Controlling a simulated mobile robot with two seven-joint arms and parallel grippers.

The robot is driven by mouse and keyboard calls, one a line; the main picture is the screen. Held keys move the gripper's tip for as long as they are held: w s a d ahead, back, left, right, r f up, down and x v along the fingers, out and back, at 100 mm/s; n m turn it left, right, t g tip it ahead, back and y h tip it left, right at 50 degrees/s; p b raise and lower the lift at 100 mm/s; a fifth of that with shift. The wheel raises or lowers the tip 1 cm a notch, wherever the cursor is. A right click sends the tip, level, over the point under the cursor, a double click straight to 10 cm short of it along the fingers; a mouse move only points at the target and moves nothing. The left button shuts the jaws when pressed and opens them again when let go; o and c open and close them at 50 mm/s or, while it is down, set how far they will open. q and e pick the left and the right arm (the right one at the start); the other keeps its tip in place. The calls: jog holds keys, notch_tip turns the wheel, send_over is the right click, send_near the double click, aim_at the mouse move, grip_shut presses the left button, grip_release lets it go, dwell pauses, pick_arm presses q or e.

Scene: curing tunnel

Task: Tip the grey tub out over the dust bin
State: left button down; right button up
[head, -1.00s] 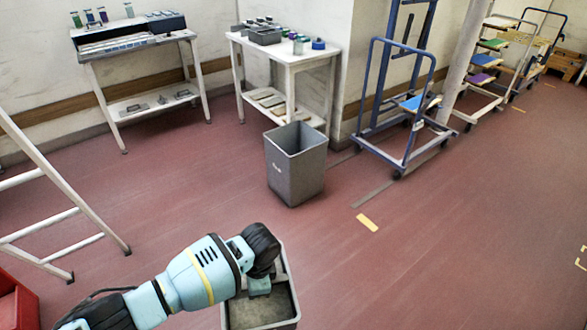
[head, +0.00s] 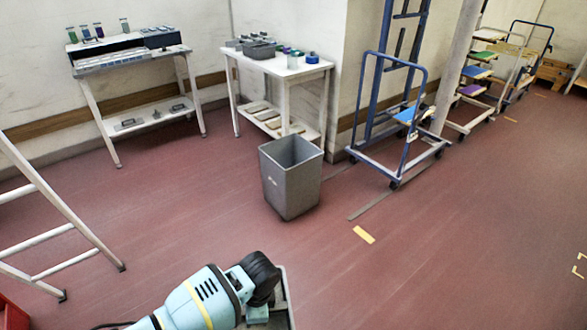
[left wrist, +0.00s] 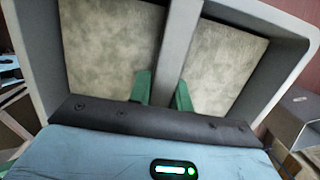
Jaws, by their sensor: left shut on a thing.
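The grey tub (head: 284,282) is at the bottom edge of the head view, mostly cut off and partly behind my left wrist. In the left wrist view the tub (left wrist: 38,65) fills the upper part, with a grey bar across its opening and a mottled beige-grey layer inside. My left gripper (left wrist: 163,92) is shut on this bar, a green fingertip on each side. The dust bin (head: 290,185), a grey open-topped bin, stands upright on the floor beyond the tub, apart from it. A grey box-like shape at the wrist view's right edge may be the bin. My right gripper is not in view.
Two white tables (head: 133,67) (head: 283,65) with trays and jars stand along the wall. A blue trolley (head: 405,120) is right of the bin. A white ladder-like frame (head: 60,205) stands left. The red floor between tub and bin is clear.

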pick_arm(q)
jog(key=s+a+r+n+h, duration=0.1)
jog(key=s+a+r+n, duration=0.2)
jog(key=a+r+n, duration=0.3)
jog(key=s+a+r+n+g, duration=0.1)
jog(key=s+a+r+n, duration=0.2)
jog(key=a+r+n, duration=0.3)
jog(key=n, duration=0.4)
jog(key=shift+s+g+h, duration=0.3)
jog(key=shift+h, duration=0.1)
